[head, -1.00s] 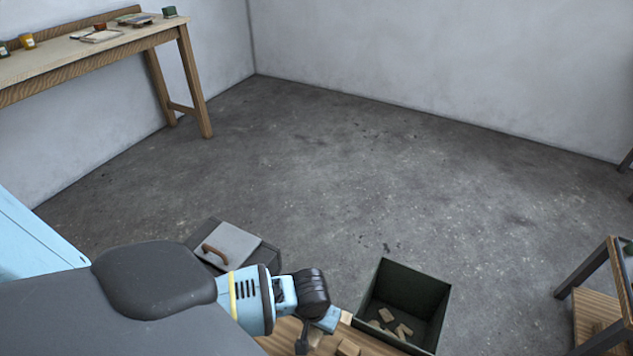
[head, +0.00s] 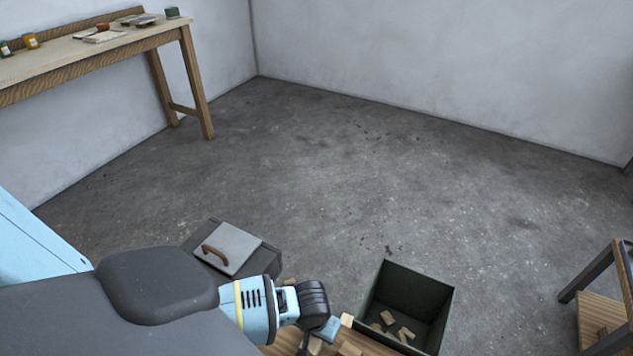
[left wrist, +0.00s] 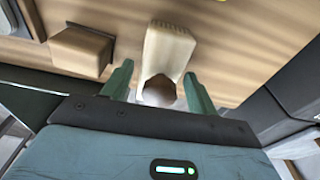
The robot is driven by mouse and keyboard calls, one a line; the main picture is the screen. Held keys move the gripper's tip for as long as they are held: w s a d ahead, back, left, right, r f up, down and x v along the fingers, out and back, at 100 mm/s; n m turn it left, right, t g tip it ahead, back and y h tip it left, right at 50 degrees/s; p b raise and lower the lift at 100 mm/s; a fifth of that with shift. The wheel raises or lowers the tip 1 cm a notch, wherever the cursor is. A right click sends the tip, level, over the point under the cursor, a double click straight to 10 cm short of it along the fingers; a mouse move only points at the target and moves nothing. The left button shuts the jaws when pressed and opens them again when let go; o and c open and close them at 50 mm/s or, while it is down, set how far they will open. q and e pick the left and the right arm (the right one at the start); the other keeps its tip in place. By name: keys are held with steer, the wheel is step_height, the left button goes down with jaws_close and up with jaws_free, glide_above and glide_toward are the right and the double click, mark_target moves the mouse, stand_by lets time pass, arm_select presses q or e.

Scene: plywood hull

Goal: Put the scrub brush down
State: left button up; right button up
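My left gripper (left wrist: 158,72) shows in the left wrist view with its two green fingers spread apart. In the head view my left wrist hides most of that spot. My right gripper is in neither view.
A wooden block (left wrist: 80,50) lies beside the pale piece. A dark open bin (head: 412,300) holding several wood scraps stands to the right of the wooden bench top. A grey lidded box (head: 228,247) stands behind my arm. A workbench (head: 90,60) is along the left wall; the floor between is clear.

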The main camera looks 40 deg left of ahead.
arm_select(q)
steer(key=shift+o, duration=0.2)
steer(key=shift+r, duration=0.1)
steer(key=r+p, duration=0.1)
steer(key=r, duration=0.2)
steer(key=r+p, duration=0.1)
steer(key=r, duration=0.3)
steer(key=s+r+p, duration=0.1)
steer(key=r, duration=0.2)
steer(key=shift+d+r, duration=0.15)
steer(key=shift+r, duration=0.2)
steer(key=shift+s+r, duration=0.2)
steer(key=shift+r, duration=0.5)
steer(key=s+d+f+m+t+h, duration=0.1)
steer(key=s+d+f+h, duration=0.1)
steer(key=s+d+f, duration=0.3)
steer(key=s+d+f+m+t+h, duration=0.1)
steer(key=s+d+f, duration=0.15)
steer(key=s, duration=0.55)
steer(key=s+a+r+m+t, duration=0.1)
steer(key=s+m+t, duration=0.1)
steer(key=s, duration=1.3)
steer(key=shift+a+r+m+t+y, duration=0.15)
steer(key=shift+a+m+t+y, duration=0.25)
steer(key=shift+t, duration=0.2)
